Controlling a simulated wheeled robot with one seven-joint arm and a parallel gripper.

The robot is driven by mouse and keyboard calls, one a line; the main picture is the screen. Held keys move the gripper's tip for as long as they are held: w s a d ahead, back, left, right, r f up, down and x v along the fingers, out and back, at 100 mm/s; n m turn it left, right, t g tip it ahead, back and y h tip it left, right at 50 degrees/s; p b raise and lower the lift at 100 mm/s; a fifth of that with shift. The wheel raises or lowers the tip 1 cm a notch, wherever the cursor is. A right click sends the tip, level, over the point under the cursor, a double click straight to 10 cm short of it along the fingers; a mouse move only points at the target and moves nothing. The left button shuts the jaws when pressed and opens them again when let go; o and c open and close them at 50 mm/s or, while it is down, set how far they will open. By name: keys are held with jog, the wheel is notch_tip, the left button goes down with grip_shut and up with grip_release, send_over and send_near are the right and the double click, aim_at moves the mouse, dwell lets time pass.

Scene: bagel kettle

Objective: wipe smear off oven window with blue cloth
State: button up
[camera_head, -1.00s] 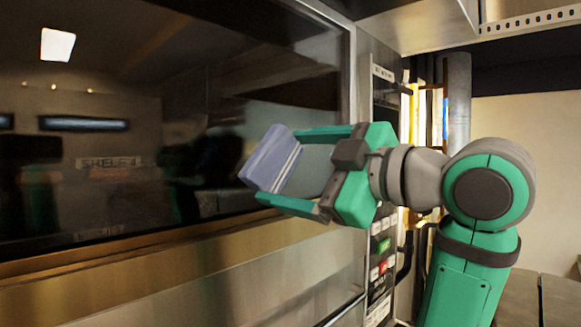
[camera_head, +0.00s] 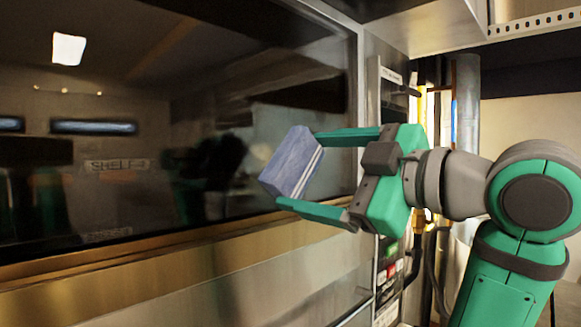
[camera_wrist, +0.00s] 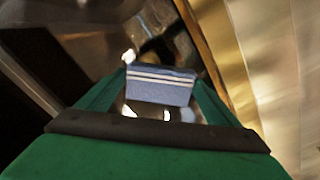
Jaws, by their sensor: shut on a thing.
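The blue cloth (camera_head: 287,163) is a folded block with white stripes. My gripper (camera_head: 300,171) is shut on it, with one green finger above and one below. In the wrist view the cloth (camera_wrist: 160,92) sits between the two fingertips (camera_wrist: 159,80). The oven window (camera_head: 110,190) is a large dark glass pane on the left, with bright reflections. The cloth is in front of its lower right part; I cannot tell whether it touches the glass. A hazy grey patch shows on the glass above the cloth; I cannot tell whether it is the smear or a reflection.
A brass-coloured ledge (camera_head: 150,257) runs below the window. A metal frame post (camera_head: 361,90) bounds it on the right, then a control panel (camera_head: 388,262) with coloured buttons behind my gripper. A metal hood (camera_head: 420,25) overhangs at upper right.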

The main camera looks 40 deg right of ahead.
jog(key=shift+w+a+r, duration=0.1)
jog(key=shift+w+r, duration=0.2)
jog(key=shift+w, duration=0.85)
jog(key=shift+w+a+r, duration=0.1)
jog(key=shift+w+r, duration=0.25)
jog(key=shift+w, duration=0.8)
jog(key=shift+w+a+r, duration=0.1)
jog(key=shift+w+r, duration=0.2)
jog(key=shift+w, duration=0.85)
jog(key=shift+w, duration=1)
jog(key=shift+d, duration=0.1)
jog(key=d, duration=0.3)
jog(key=shift+w+d, duration=0.15)
jog(key=shift+d, duration=0.2)
jog(key=shift+a, duration=2.05)
